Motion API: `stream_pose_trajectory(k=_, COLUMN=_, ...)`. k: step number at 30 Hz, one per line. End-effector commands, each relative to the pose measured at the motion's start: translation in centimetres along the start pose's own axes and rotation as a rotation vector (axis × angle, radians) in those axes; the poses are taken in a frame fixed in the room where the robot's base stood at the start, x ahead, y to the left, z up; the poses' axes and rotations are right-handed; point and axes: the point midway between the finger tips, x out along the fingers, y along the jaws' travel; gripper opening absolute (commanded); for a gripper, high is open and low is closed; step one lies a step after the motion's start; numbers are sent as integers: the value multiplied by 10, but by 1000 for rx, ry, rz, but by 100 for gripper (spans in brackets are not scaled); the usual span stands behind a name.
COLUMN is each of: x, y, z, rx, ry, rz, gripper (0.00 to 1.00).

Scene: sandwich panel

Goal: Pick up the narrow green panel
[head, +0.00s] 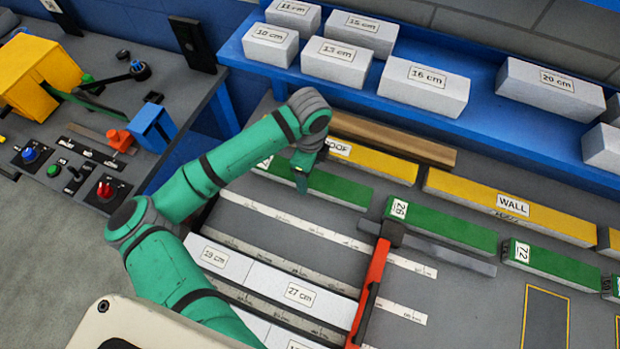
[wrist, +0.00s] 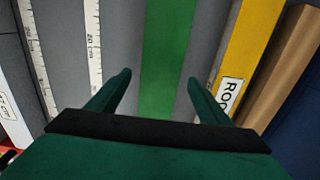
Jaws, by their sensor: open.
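A long green panel (head: 338,190) lies flat on the grey bench, partly hidden by my arm in the head view; its label is mostly covered. My gripper (head: 301,182) is over its left part. In the wrist view the green panel (wrist: 168,50) runs between the two spread fingers of my gripper (wrist: 159,78), with a gap on each side. The fingers are open and hold nothing. Whether the fingertips reach down beside the panel is hard to tell. Two other green panels, marked 26 (head: 450,228) and 72 (head: 552,262), lie to the right in the same row.
A yellow ROOF panel (head: 385,165) and a brown panel (head: 420,150) lie just behind. White rulers (head: 300,222) lie in front. A red-handled tool (head: 369,290) with a grey bar lies at centre right. Labelled white blocks (head: 425,85) stand on the blue shelf.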

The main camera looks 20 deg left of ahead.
Motion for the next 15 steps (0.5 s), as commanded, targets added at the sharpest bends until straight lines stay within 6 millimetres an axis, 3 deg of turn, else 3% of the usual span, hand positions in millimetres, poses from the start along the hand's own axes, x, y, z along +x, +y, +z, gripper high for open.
stream_pose_trajectory(k=6, x=27, y=1, z=-1, rx=-2, ry=0, rz=2, gripper=73)
stream_pose_trajectory(k=15, x=32, y=0, z=0, rx=-3, ry=0, rz=-1, gripper=73)
